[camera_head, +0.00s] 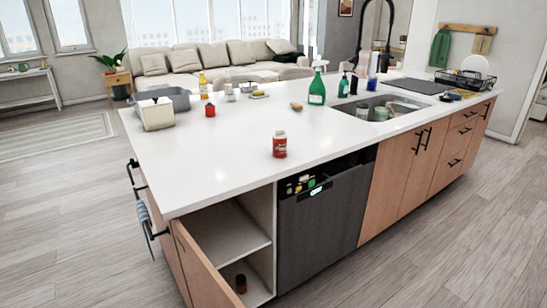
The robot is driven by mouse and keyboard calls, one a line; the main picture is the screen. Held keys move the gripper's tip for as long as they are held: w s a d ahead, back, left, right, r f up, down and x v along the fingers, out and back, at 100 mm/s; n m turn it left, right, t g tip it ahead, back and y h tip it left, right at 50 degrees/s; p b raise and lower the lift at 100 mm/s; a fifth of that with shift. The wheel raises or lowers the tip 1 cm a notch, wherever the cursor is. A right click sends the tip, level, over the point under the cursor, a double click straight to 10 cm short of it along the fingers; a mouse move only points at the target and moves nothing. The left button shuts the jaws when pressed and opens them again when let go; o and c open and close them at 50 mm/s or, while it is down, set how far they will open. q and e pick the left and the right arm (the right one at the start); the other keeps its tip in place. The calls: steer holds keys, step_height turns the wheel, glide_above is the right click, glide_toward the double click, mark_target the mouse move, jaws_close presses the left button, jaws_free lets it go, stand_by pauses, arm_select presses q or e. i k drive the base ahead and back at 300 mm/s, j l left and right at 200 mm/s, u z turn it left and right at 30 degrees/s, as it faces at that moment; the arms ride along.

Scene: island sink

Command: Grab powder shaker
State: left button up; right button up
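A small red container with a pale lid (280,145) stands upright on the white island counter, near its front edge above the dishwasher. It looks like the powder shaker, but its label is too small to read. A small dark jar (241,284) stands low inside the open cabinet at the island's left end. A red item (210,110) stands farther back on the counter beside a yellow bottle (203,85). Neither of my grippers is in view.
A wooden cabinet door (205,270) hangs open at the front left. A beige box (156,114) and grey bin (170,98) occupy the back left. A green spray bottle (317,88) stands near the sink (385,105). The counter around the red container is clear.

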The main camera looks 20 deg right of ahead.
mark_target(279, 146)
steer(key=z, duration=0.5)
steer(key=i+l+z, duration=0.1)
steer(key=z, duration=0.3)
steer(key=i+l+z, duration=0.1)
steer(key=z, duration=0.25)
steer(key=i+z, duration=0.1)
steer(key=z, duration=0.3)
steer(key=i+z, duration=0.15)
steer(key=z, duration=0.25)
steer(key=i+l+u, duration=0.1)
steer(key=i, duration=0.35)
steer(key=i+l+u, duration=0.15)
steer(key=i, duration=0.35)
steer(key=i+l+u, duration=0.1)
steer(key=i, duration=0.35)
steer(key=i+j+u, duration=0.1)
steer(key=i+u, duration=0.55)
steer(key=u, duration=0.25)
steer(key=i+l+u, duration=0.2)
steer(key=i+u, duration=0.25)
steer(key=k, duration=0.1)
